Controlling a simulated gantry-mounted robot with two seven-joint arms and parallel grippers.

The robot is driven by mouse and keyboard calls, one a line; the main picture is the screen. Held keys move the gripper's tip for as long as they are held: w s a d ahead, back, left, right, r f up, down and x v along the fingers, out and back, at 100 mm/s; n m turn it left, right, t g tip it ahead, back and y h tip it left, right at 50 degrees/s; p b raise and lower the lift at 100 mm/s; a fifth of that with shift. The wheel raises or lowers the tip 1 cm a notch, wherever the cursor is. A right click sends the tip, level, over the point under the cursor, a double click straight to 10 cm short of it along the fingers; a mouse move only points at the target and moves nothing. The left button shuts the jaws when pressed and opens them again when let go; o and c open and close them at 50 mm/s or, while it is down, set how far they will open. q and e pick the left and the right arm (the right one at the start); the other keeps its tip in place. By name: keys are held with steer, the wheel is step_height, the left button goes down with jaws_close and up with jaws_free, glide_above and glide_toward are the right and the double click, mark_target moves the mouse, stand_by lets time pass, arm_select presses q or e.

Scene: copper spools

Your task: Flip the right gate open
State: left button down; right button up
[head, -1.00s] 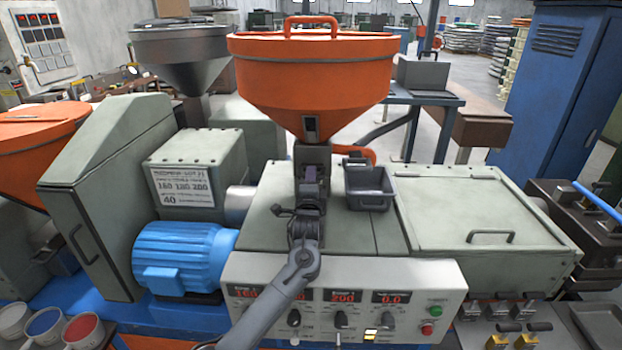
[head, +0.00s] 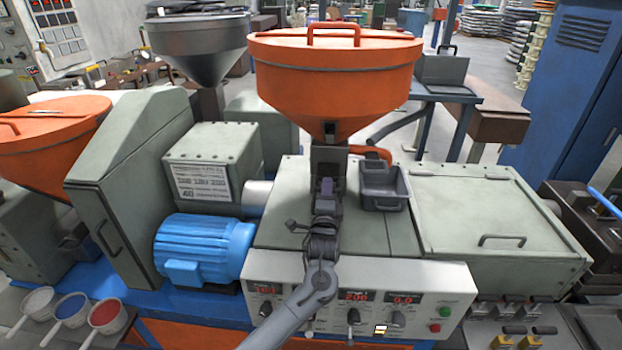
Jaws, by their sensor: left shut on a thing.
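The orange hopper (head: 335,75) stands at the centre of the head view, above its dark throat (head: 328,158) on the grey-green machine. An orange handle (head: 374,152) shows just right of the throat; I cannot tell for sure which part is the right gate. My left gripper (head: 326,188) is in front of and just below the throat, reached from the bottom of the view. It is shut on a small part there, mostly hidden by the gripper itself. My right gripper is not in view.
A small grey bin (head: 385,185) stands close right of my left gripper. A flat lid with a handle (head: 500,212) lies further right. The control panel (head: 375,300) is in front, and a blue motor (head: 205,248) is at left. Several cups (head: 108,315) stand at the lower left.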

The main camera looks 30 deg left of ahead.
arm_select(q)
steer(key=shift+r, duration=0.2)
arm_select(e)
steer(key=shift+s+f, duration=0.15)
arm_select(q)
steer(key=c, duration=1.3)
jaws_free()
steer(key=shift+d, duration=0.1)
steer(key=shift+o, duration=0.7)
steer(key=shift+s+f, duration=0.2)
steer(key=shift+s, duration=0.05)
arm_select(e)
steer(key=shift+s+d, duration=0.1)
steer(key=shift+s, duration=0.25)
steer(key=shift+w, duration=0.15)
arm_select(q)
steer(key=shift+s+d, duration=0.2)
steer(key=shift+s, duration=0.05)
steer(key=p+v, duration=0.2)
steer(key=v, duration=0.8)
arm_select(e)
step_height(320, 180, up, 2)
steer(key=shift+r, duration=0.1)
arm_select(q)
steer(key=shift+s+d, duration=0.1)
